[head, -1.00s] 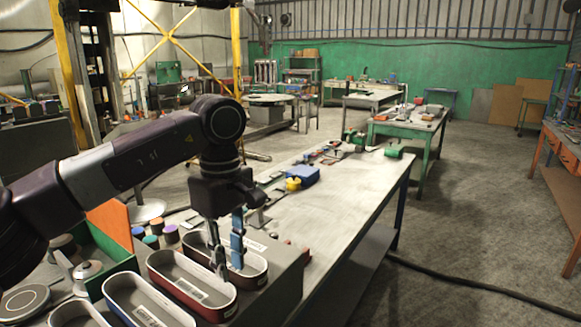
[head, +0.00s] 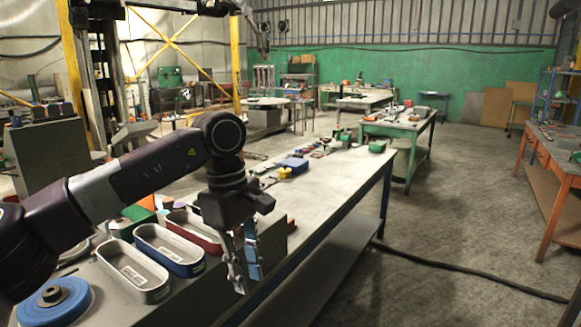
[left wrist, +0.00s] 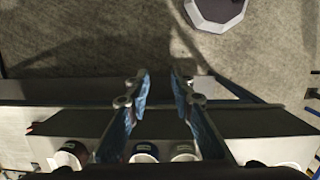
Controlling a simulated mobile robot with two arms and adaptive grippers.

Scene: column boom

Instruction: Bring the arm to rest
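My left arm comes in from the left in the head view, held raised and bent over the near workbench (head: 325,205). Its gripper (head: 247,285) hangs pointing down, to the right of the oval trays. Its two thin blue-and-grey fingers are apart. In the left wrist view the gripper (left wrist: 160,76) has a clear gap between its fingertips, with nothing in it and bare floor behind. My right gripper is in neither view.
A white tray (head: 130,273), a blue tray (head: 170,250) and a red tray (head: 207,238) stand left of the gripper. A blue disc (head: 55,303) lies at lower left. A cable (head: 470,276) crosses the open floor at right.

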